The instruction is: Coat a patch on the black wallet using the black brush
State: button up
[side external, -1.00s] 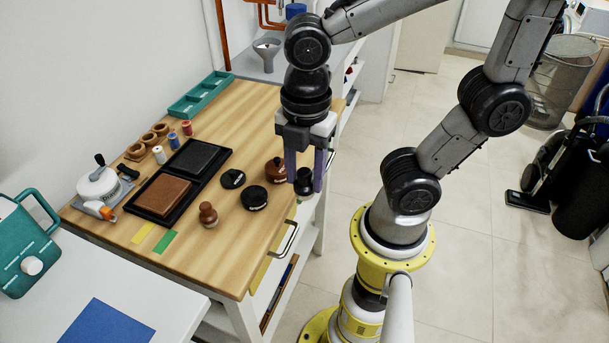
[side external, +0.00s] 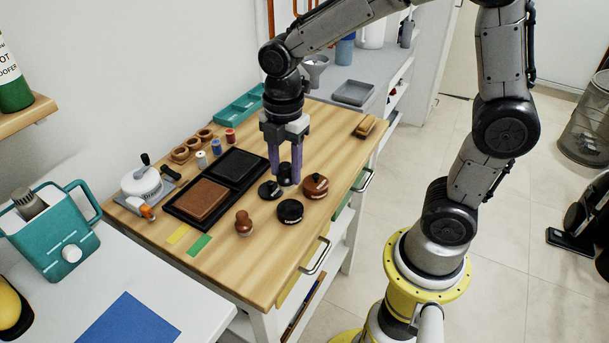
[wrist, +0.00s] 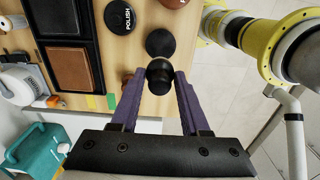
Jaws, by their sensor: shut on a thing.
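The black wallet (side external: 237,166) lies flat in the far half of the black tray (side external: 178,214) in the side view; it also shows at the top left of the wrist view (wrist: 56,18). My gripper (side external: 285,172) is shut on the black brush (side external: 285,177), a small dark knob between its purple fingers. The brush (wrist: 160,74) also shows between the fingertips in the wrist view. It appears to be above the table, right of the tray and clear of the wallet. Its underside is hidden.
A brown wallet (side external: 201,200) fills the tray's near half. Two dark round tins (side external: 270,190) (side external: 290,211) and a brown brush (side external: 315,186) stand close by my gripper. A wooden knob tool (side external: 243,223) stands near the front. Spools (side external: 216,147) sit behind the tray.

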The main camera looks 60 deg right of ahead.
jog(key=shift+d+f, duration=0.55)
jog(key=shift+d, duration=0.05)
jog(key=shift+f, duration=2.9)
jog(key=shift+f, duration=0.6)
jog(key=shift+r, duration=3.6)
jog(key=shift+w+m, duration=0.1)
jog(key=shift+m, duration=0.2)
